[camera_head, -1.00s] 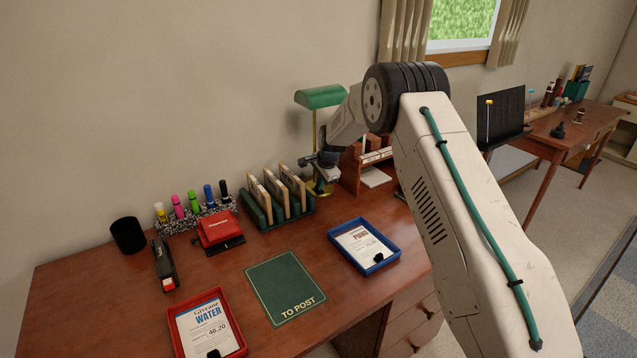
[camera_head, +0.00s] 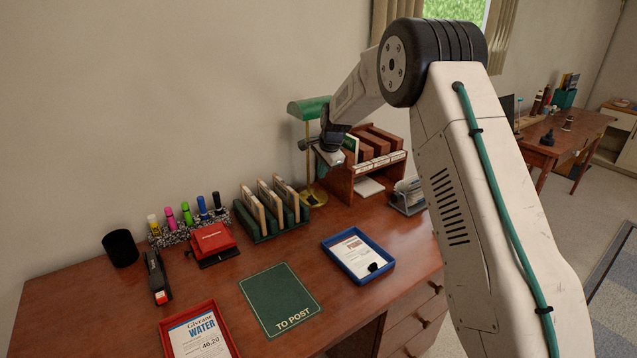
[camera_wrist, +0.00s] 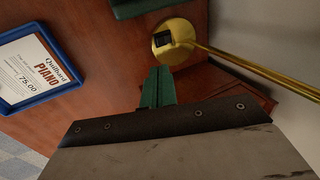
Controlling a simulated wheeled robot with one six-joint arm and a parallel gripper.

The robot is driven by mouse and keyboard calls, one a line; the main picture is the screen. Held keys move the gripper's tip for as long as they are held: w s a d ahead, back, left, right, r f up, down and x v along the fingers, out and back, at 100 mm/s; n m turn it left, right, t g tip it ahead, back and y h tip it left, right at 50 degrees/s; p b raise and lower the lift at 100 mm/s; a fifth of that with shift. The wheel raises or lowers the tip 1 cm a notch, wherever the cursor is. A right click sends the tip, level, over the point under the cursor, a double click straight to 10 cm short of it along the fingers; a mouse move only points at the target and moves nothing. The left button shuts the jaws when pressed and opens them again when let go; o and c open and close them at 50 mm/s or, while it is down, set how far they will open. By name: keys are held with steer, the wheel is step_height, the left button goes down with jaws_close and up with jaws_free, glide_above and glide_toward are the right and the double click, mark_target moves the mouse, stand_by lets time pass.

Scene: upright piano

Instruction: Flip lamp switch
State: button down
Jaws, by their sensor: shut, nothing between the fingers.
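The desk lamp has a green shade (camera_head: 308,107), a thin brass pole and a round brass base on the desk. In the wrist view the brass base (camera_wrist: 184,30) shows near the top, with a small black switch (camera_wrist: 163,40) on it. Which way the switch is set is too small to tell. My gripper (camera_head: 328,160) is shut and empty, in front of the lamp pole and above the base. In the wrist view its green fingers (camera_wrist: 160,70) point toward the base, just short of the switch in the picture. Part of the pole is hidden behind my gripper.
A green letter rack (camera_head: 262,228) stands left of the lamp, and a wooden sorter (camera_head: 340,185) stands right. A blue tray (camera_head: 336,262) with a paper lies in front; it also shows in the wrist view (camera_wrist: 75,72). A green mat (camera_head: 280,298) lies on the desk.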

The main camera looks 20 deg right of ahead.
steer(key=shift+v, duration=0.8)
steer(key=s+a+r+n+g, duration=0.1)
steer(key=s+r+n, duration=0.2)
steer(key=s+r, duration=0.75)
steer(key=s+a+r+n, duration=0.2)
steer(key=s+r+n, duration=0.35)
steer(key=s, duration=0.75)
steer(key=s+n+g+h, duration=0.1)
steer(key=s+n, duration=0.5)
steer(key=s, duration=2.7)
steer(key=shift+s+f, duration=0.15)
steer(key=shift+s, duration=0.15)
